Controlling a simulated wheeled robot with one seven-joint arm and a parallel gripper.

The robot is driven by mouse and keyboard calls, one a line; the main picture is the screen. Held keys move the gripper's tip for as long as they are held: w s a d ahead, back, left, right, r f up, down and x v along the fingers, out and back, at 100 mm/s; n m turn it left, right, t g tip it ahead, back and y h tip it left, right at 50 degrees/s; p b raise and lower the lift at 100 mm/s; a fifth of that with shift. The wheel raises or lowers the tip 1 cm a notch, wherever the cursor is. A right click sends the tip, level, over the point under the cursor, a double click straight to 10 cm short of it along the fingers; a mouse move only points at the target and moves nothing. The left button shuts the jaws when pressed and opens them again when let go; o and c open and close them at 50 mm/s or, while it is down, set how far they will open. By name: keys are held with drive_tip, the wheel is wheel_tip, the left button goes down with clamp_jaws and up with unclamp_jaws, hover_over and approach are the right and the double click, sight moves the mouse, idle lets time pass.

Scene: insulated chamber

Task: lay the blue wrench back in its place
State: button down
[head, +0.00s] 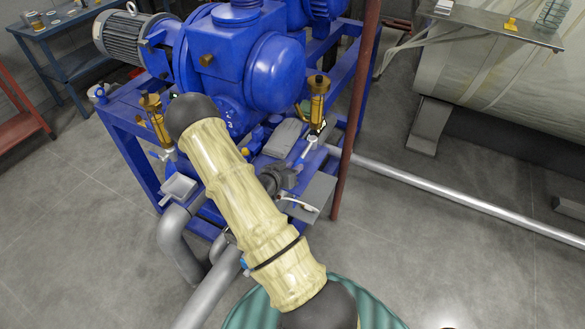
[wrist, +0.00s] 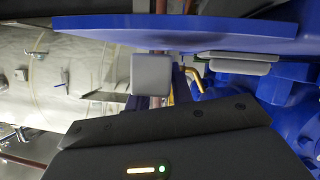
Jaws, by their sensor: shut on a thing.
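My gripper (head: 287,180) is at the front of the blue pump frame, partly hidden behind my pale-sleeved arm. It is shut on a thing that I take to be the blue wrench. The wrench cannot be made out clearly in the head view. In the wrist view, the dark gripper body fills the bottom and a grey block shows above it. A broad flat blue shape crosses the top there; I cannot tell whether it is the wrench or part of the pump frame. The wrench's place cannot be made out.
The blue pump (head: 235,60) stands on its blue frame (head: 125,130) close around my gripper. Brass fittings (head: 317,100) rise from the frame. A rust-red post (head: 356,110) stands at its right, and a silver pipe (head: 450,197) runs right. The floor (head: 480,270) at the right front is clear.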

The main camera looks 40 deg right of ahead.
drive_tip(key=shift+f+b, duration=0.35)
drive_tip(key=shift+f, duration=0.1)
drive_tip(key=c, duration=1.1)
unclamp_jaws()
drive_tip(key=shift+c, duration=0.2)
drive_tip(key=shift+a, duration=0.1)
drive_tip(key=b+v, duration=0.2)
drive_tip(key=v, duration=1.5)
drive_tip(key=shift+r+b, duration=0.15)
drive_tip(key=shift+b, duration=0.15)
drive_tip(key=shift+w+a, duration=0.1)
drive_tip(key=shift+w, duration=0.05)
